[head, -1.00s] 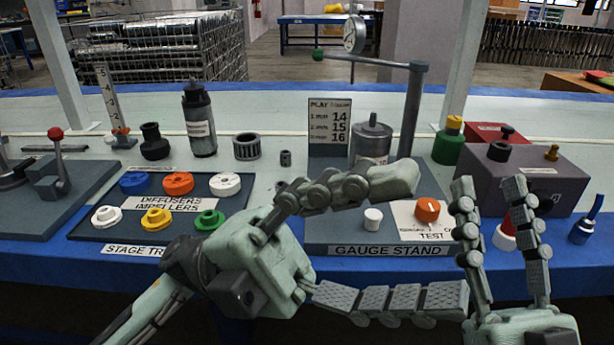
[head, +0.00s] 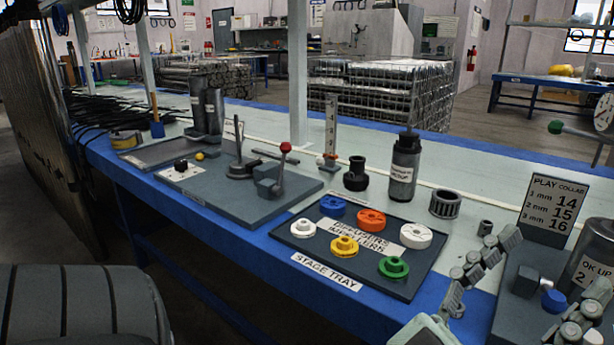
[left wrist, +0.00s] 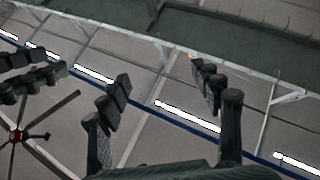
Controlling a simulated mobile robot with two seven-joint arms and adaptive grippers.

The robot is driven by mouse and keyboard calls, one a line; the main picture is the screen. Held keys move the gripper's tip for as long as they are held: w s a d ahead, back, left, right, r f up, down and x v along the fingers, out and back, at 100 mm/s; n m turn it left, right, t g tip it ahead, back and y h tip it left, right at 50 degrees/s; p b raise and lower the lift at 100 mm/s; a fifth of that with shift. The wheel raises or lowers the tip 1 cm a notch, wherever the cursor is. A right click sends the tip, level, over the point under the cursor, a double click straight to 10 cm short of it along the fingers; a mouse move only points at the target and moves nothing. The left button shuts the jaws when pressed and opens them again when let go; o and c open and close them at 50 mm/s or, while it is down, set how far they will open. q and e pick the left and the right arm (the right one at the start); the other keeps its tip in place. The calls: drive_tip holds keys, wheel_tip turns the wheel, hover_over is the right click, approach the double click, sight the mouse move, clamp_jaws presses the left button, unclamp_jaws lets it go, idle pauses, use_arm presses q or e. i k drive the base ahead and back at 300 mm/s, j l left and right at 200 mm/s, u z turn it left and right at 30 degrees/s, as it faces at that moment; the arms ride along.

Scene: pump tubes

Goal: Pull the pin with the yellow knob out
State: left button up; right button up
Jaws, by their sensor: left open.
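A small yellow knob (head: 200,156) sits on the left part of the grey fixture board (head: 290,195) in the head view, beside a black knob (head: 181,164). Its pin shaft is too small to make out. My left gripper (head: 552,275) is at the lower right of the head view, far from the yellow knob, its fingers spread and empty. In the left wrist view the left gripper (left wrist: 163,78) is also open, against the ceiling. Two separate fingers of what looks like my right gripper (left wrist: 35,75) show at that view's left edge.
A red-knobbed lever (head: 285,148) stands upright on the fixture board. The stage tray (head: 410,285) with several coloured discs lies between that board and my left gripper. Dark cylinders (head: 208,115) stand behind the yellow knob. A ribbed dark object (head: 80,305) fills the lower left.

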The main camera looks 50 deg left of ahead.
sight(198, 157)
drive_tip(key=u, duration=2.25)
drive_tip(key=z, duration=0.4)
drive_tip(key=i+j+z, duration=0.1)
drive_tip(key=j+z, duration=0.25)
drive_tip(key=i+j+z, duration=0.1)
drive_tip(key=z, duration=0.25)
drive_tip(key=j+z, duration=0.55)
drive_tip(key=j, duration=1.3)
